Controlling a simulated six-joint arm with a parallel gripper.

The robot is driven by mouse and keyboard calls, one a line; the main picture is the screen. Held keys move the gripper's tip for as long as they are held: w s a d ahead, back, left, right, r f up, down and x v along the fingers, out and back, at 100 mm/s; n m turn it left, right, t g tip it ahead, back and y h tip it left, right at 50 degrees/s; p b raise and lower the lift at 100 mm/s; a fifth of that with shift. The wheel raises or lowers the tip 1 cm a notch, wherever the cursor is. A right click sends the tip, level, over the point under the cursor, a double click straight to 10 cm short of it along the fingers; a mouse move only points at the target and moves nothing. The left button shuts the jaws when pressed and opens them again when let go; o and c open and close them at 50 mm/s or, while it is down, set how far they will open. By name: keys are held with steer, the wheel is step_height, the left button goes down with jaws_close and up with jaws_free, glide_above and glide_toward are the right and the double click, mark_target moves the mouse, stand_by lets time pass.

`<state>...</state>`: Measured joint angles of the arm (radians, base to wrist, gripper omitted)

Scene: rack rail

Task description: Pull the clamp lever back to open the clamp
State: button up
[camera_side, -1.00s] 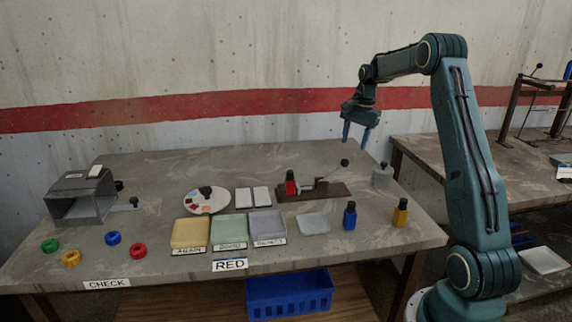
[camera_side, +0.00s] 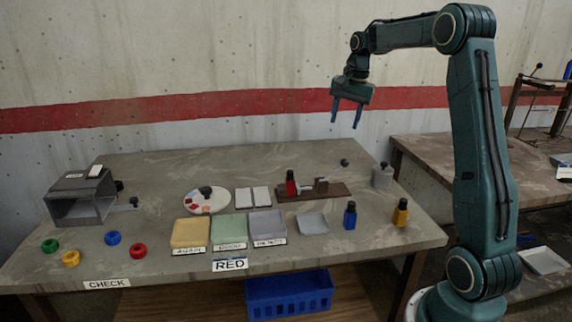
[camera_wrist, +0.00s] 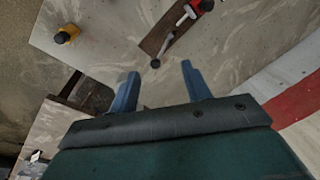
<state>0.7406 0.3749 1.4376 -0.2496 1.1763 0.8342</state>
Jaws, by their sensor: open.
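The clamp stands on a dark brown base (camera_side: 337,191) on the table. A red bottle (camera_side: 291,184) with a black top stands at its left end. The lever's black knob (camera_side: 344,162) shows right of the clamp block (camera_side: 321,185); its rod is hard to make out in the side view. My gripper (camera_side: 345,125) is open and empty, pointing down, well above the knob in the picture. In the wrist view the knob (camera_wrist: 155,63) appears between the two fingertips (camera_wrist: 158,73), apart from both.
A grey canister (camera_side: 382,177) stands right of the clamp. Blue (camera_side: 350,216) and yellow (camera_side: 400,213) bottles and a shallow grey tray (camera_side: 313,223) sit in front. Labelled trays and a paint palette (camera_side: 206,201) lie left. The space around my gripper is clear.

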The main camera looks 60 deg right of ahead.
steer(key=s+a+r+n, duration=0.2)
steer(key=s+a+n, duration=0.1)
steer(key=a, duration=0.7)
steer(key=s+a+r+n+t, duration=0.1)
steer(key=s+a+r+n, duration=0.2)
steer(key=a, duration=0.7)
steer(key=shift+s+n+t, duration=0.3)
steer(key=shift+n, duration=0.4)
steer(key=shift+r, duration=0.1)
steer(key=w+d+f+m+g, duration=0.1)
steer(key=w+d+f+m, duration=0.1)
steer(key=d, duration=0.7)
steer(key=w+d+f+m+g, duration=0.1)
steer(key=w+d+f+m, duration=0.2)
steer(key=d, duration=0.6)
steer(key=w+d+f+m+g, duration=0.1)
steer(key=w+d+f+m, duration=0.1)
steer(key=d+m, duration=0.3)
steer(key=w+d, duration=0.1)
steer(key=d, duration=0.3)
steer(key=shift+w+f+g, duration=0.25)
steer(key=shift+f+g, duration=0.05)
steer(key=shift+f, duration=0.15)
